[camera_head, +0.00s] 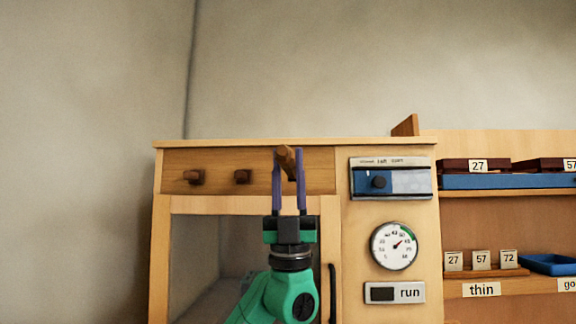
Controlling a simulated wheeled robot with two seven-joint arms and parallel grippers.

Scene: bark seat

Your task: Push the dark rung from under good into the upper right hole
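My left gripper (288,165) is raised in front of the brown top rail of the wooden cabinet. Its two upright purple fingers stand on either side of a dark brown rung (286,160) and look shut on it. The rung points towards me and looks slightly tilted. Its far end is at the rail, but I cannot tell whether it sits in a hole there. The upper right hole itself is hidden behind the rung and fingers. The "good" label (567,285) is partly cut off at the right edge. My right gripper is not in view.
Two dark pegs (195,177) (242,177) stick out of the rail to the left. A gauge (394,246), a blue-grey panel (391,178) and a "run" plate (395,292) are to the right. Shelves beyond hold blue trays (549,264) and number tags (481,259).

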